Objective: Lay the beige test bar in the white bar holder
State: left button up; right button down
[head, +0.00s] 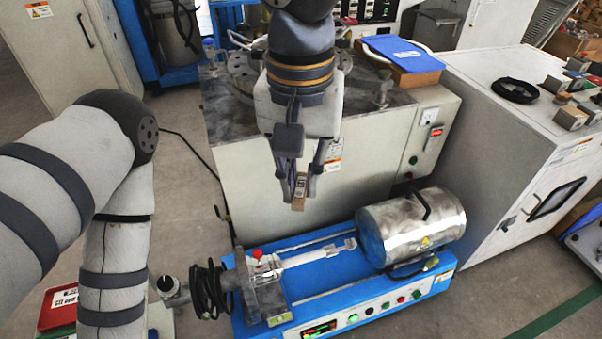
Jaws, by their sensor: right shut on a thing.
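My right gripper (300,190) hangs at the centre of the head view, pointing down. It is shut on the beige test bar (298,203), a small piece showing between its fingertips. The fingers hide part of the bar. The white bar holder (330,251) is the pale rod-like piece on the blue machine, below and to the right of the gripper. The bar is above the holder in the picture and apart from it. My left arm comes in from the left and bends downward; its gripper is out of the frame.
The blue machine (340,294) carries a steel cylinder (412,229) right of the holder and a clamp with a red knob (257,253) at left. A large grey cabinet (240,170) stands close behind the gripper. A red tray (58,309) is at lower left.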

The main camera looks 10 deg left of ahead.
jog(key=shift+d, duration=0.1)
pick_arm(q)
jog(key=shift+s+a+r+g, duration=0.15)
jog(key=shift+s+g, duration=0.15)
jog(key=shift+s, duration=0.85)
pick_arm(e)
jog(key=s+d+f, duration=0.2)
jog(key=d+f, duration=0.2)
jog(key=d, duration=0.7)
jog(key=s+d+f, duration=0.2)
jog(key=d+f, duration=0.3)
jog(key=d, duration=0.5)
jog(key=shift+d+f, duration=0.15)
jog(key=shift+d, duration=0.2)
